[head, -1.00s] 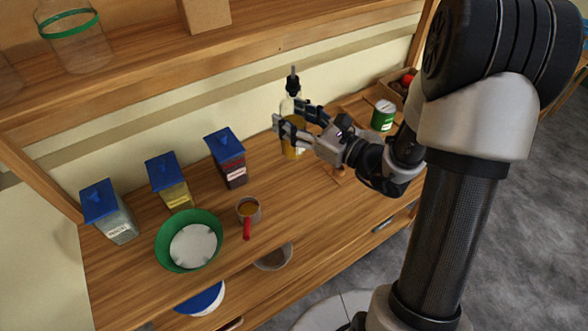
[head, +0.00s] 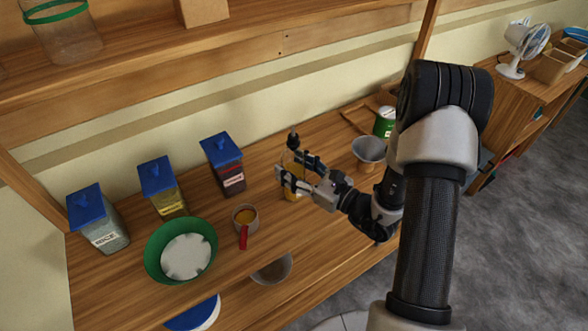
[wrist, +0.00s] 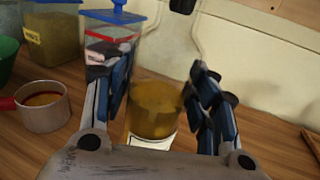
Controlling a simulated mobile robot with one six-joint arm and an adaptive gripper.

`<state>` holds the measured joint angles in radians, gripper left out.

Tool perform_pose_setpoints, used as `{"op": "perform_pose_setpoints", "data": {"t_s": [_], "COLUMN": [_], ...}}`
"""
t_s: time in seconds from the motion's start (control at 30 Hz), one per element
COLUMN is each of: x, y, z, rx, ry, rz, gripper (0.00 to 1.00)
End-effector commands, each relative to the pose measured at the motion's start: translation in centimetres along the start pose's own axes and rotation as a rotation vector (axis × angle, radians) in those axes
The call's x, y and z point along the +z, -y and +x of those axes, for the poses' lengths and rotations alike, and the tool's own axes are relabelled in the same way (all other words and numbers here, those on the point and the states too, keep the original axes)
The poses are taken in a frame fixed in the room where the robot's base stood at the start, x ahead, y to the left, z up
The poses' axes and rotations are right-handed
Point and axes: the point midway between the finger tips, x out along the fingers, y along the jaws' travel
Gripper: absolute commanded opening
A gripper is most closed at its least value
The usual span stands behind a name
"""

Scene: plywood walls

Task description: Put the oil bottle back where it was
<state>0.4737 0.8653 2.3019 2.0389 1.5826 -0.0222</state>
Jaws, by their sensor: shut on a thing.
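The oil bottle (head: 292,191) is clear with yellow oil, a dark pourer on top and a white label. My gripper (head: 297,171) is shut on its middle and holds it upright over the wooden counter, right of the blue-lidded containers. In the wrist view the bottle (wrist: 157,108) stands between my two fingers (wrist: 160,98), and its lower end is partly hidden by my gripper body. I cannot tell whether its base touches the counter.
Blue-lidded containers (head: 223,163), a green bowl (head: 152,262) and a small red-handled pan (head: 245,219) are to the left. A grey cup-like vessel (head: 368,152) and a green can (head: 384,122) are to the right. A shelf (head: 130,65) overhangs the back.

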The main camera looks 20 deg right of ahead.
Motion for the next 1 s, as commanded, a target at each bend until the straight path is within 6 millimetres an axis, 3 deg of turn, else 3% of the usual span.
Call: {"op": "perform_pose_setpoints", "data": {"t_s": [0.33,0.37,0.6,1.0], "x": [-0.18,-0.24,-0.17,0.02], "y": [0.04,0.01,0.01,0.01], "z": [0.02,0.01,0.01,0.01], "rx": [0.000,0.000,0.000,0.000], "ry": [0.004,0.001,0.001,0.001], "rz": [-0.003,-0.001,-0.001,-0.001], "gripper": [0.08,0.54,0.70,0.73]}}
